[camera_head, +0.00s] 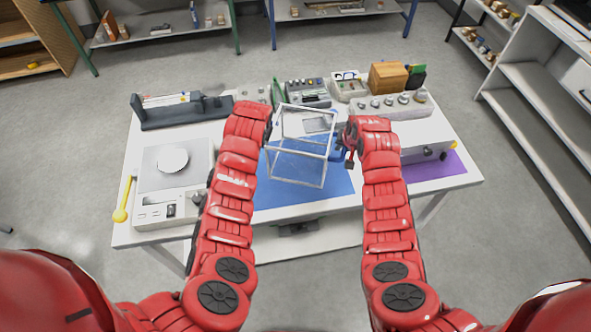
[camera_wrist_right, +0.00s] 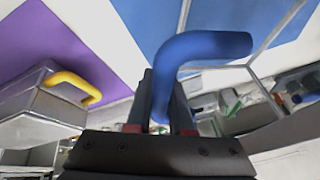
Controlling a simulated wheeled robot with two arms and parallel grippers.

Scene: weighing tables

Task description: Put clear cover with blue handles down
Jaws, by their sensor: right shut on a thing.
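The clear cover (camera_head: 298,158) is a see-through box with pale edges, over the blue mat (camera_head: 300,194) at the table's middle. I cannot tell whether its bottom touches the mat. My right gripper (camera_head: 347,148) is at the cover's right side. In the right wrist view, its dark fingers (camera_wrist_right: 166,98) are shut on the cover's blue handle (camera_wrist_right: 205,46). My left gripper (camera_head: 270,128) is at the cover's left side, mostly hidden by its own arm. Its fingers and any left handle are not clear.
A scale (camera_head: 160,205) with a round white pan stands at left, beside a yellow spoon-like tool (camera_head: 122,203). Instruments and a wooden box (camera_head: 388,77) line the back. A grey device (camera_head: 425,153) stands on a purple mat (camera_head: 440,170) at right.

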